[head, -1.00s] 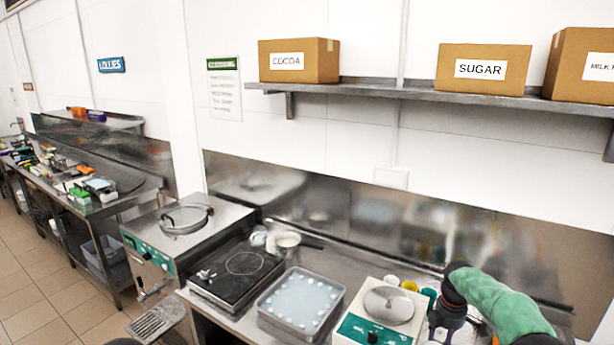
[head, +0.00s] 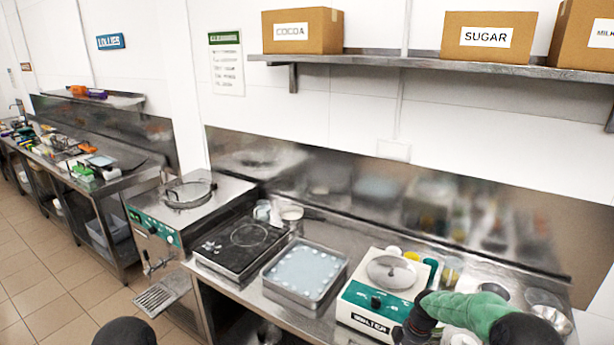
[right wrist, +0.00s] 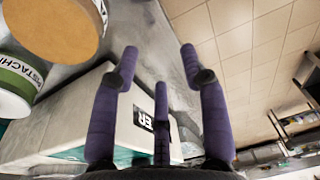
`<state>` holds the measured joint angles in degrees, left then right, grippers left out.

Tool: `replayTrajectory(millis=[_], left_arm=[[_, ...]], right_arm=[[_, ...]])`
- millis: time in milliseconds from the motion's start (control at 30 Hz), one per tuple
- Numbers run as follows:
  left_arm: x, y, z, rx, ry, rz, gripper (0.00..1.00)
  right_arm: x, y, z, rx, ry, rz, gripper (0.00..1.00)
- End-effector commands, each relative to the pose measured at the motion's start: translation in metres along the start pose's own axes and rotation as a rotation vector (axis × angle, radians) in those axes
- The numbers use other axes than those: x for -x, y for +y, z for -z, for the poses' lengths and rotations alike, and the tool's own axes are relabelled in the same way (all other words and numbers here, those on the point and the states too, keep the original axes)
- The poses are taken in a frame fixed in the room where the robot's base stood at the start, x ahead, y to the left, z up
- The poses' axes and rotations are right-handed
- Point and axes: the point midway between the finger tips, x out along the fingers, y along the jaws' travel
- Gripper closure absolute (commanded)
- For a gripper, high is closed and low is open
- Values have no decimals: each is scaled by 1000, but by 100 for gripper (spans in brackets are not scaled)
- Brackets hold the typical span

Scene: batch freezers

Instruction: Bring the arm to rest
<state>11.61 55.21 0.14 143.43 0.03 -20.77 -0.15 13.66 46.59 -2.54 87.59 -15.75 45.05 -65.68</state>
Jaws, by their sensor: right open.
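My right arm (head: 470,310) has a green sleeve and comes in from the lower right of the head view. It hangs low over the front of the counter, just right of the white and teal machine with a round lid (head: 390,272). In the right wrist view the right gripper (right wrist: 159,66) has its purple fingers spread, with nothing between them. Beyond the fingers are the counter edge and tiled floor. The white machine's side (right wrist: 95,125) lies close by on the left; contact cannot be told. My left gripper is not in view.
A metal tray (head: 303,282), a black hob (head: 240,253) and a steel freezer (head: 185,215) stand along the counter. A pistachio tub (right wrist: 18,80) and an orange-topped tub (right wrist: 55,28) are near the gripper. The shelf (head: 430,67) holds labelled boxes. Floor (head: 65,295) at left is clear.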

Motion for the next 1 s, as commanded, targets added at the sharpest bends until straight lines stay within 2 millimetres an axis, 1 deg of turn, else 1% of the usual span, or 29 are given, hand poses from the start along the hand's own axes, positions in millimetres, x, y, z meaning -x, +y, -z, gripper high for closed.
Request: replayTrajectory(millis=[33,67,100,167,200,267,300,367,400,467,500,600,700,800,833,900,1000], left_arm=[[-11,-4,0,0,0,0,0],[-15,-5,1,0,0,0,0],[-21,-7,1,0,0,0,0],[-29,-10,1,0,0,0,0],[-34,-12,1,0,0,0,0],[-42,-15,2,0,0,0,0],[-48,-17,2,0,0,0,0],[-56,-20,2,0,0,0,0],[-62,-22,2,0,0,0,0],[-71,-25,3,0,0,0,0],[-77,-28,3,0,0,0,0],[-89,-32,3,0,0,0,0],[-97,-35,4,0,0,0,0],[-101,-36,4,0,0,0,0],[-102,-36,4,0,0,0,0],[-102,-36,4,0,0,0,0],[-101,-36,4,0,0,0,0]], right_arm=[[-34,-20,5,-51,17,22,55],[-50,-31,8,-91,29,28,55],[-71,-46,12,-147,46,38,55],[-102,-71,17,-238,68,55,55],[-121,-89,20,-303,82,67,55],[-148,-117,23,-402,100,85,55],[-166,-136,25,-473,109,99,55],[-190,-168,25,-582,120,120,55],[-205,-189,24,-658,124,133,55],[-225,-222,21,-777,127,152,55],[-236,-244,18,-855,126,163,55],[-255,-291,9,-1033,118,182,55],[-263,-325,-1,-1168,107,190,55],[-265,-344,-7,-1253,101,190,55],[-266,-347,-9,-1269,99,191,55],[-265,-352,-10,-1292,98,190,55],[-264,-353,-11,-1301,98,190,55]])
